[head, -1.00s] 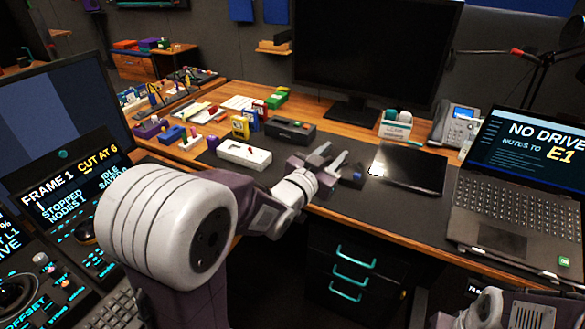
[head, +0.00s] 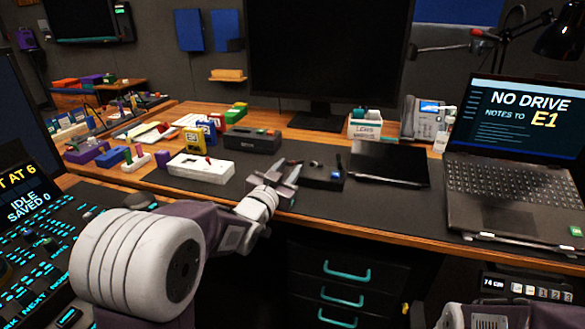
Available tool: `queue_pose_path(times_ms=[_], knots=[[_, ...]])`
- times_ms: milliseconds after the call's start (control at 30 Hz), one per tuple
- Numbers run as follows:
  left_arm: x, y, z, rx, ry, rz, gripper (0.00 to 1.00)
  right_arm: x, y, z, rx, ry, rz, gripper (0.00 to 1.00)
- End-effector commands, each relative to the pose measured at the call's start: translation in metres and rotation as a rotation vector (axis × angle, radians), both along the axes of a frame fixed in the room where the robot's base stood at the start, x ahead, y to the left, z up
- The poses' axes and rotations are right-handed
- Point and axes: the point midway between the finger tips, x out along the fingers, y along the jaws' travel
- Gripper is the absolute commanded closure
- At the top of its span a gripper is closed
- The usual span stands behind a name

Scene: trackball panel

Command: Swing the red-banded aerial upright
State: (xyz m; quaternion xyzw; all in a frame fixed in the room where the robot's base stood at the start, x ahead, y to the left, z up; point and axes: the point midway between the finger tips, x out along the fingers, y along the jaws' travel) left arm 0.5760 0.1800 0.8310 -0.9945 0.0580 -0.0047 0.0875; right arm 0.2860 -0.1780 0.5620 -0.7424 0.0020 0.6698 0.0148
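No aerial with a red band can be made out for certain. A small dark device (head: 322,178) lies on the black desk mat, just right of my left gripper (head: 283,170); its fine parts are too small to tell. My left gripper is over the mat with its two fingers apart, and nothing shows between them. It appears beside the dark device; whether it touches cannot be told. A white box (head: 201,168) with a small red part on top lies to its left. My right gripper is out of view; only part of that arm shows at the lower right.
A black box (head: 252,140) with red and green parts stands behind the white box. A flat black tablet (head: 390,163) and a laptop (head: 515,160) lie to the right. A monitor (head: 325,60) stands behind. Several small coloured blocks crowd the desk's left.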

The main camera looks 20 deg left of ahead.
Motion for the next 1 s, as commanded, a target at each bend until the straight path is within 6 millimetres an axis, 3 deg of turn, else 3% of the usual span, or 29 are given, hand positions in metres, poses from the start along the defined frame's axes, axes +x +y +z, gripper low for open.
queue_pose_path(times_ms=[200,500,600,633,1000], knots=[[0.030,-0.004,-0.002,0.000,0.000,-0.001,0.67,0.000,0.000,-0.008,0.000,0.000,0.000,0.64],[0.034,-0.004,0.000,0.000,0.000,0.000,0.67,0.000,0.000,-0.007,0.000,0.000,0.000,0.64],[0.034,-0.004,0.000,0.000,0.000,0.000,0.95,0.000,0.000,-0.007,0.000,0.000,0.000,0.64],[0.034,-0.004,0.000,0.000,0.000,0.000,1.00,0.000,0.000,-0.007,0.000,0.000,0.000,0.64],[0.034,-0.004,0.000,0.000,0.000,0.000,1.00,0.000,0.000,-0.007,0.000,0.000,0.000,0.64]])
